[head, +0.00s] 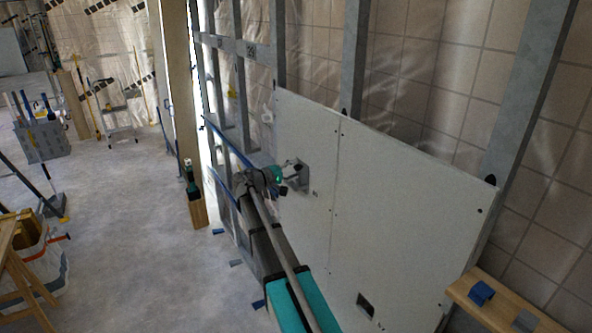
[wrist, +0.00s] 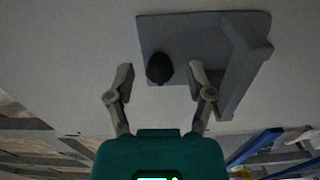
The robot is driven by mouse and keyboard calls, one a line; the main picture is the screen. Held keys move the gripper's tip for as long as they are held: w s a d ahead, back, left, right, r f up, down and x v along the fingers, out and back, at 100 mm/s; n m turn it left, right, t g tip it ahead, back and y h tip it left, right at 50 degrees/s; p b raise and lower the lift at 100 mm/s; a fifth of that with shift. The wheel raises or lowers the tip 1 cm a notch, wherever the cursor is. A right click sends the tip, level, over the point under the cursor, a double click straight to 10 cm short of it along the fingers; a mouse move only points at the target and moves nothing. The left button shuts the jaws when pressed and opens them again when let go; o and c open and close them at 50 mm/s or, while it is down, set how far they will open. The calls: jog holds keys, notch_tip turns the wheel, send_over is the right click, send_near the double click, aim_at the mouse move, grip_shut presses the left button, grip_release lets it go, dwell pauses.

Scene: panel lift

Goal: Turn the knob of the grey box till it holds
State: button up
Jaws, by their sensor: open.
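The grey box (head: 303,174) is fixed on the white wall panel in the head view, partly hidden behind my gripper. In the wrist view it shows as a grey plate (wrist: 194,35) with a raised grey bar (wrist: 243,72) at its right. The knob (wrist: 159,68) is round and black, near the plate's lower left edge. My gripper (wrist: 161,80) is open, with one finger to each side of the knob. I see no contact between the fingers and the knob. In the head view my gripper (head: 292,170) is at the box.
The white panel (head: 400,205) stands against metal studs (head: 356,60). A cut-out (head: 366,305) is low in it. A wooden board with blue pieces (head: 481,292) is at the lower right. Open floor (head: 130,220) lies further left.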

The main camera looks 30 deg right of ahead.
jog(key=a, duration=1.1)
jog(key=shift+s, duration=0.2)
jog(key=s+a+f+y+b, duration=0.1)
jog(key=s+a+f+y, duration=0.25)
jog(key=s+f, duration=0.4)
jog(key=s+a+f+y+b, duration=0.1)
jog(key=s+a+f+y, duration=0.1)
jog(key=s+f+y, duration=0.5)
jog(key=s+a+f+y+b, duration=0.2)
jog(key=s+a+f+y, duration=0.5)
jog(key=s+a, duration=0.4)
jog(key=shift+a+f+g, duration=0.3)
jog(key=shift+a+f, duration=0.25)
jog(key=shift+a, duration=0.55)
jog(key=shift+y, duration=0.25)
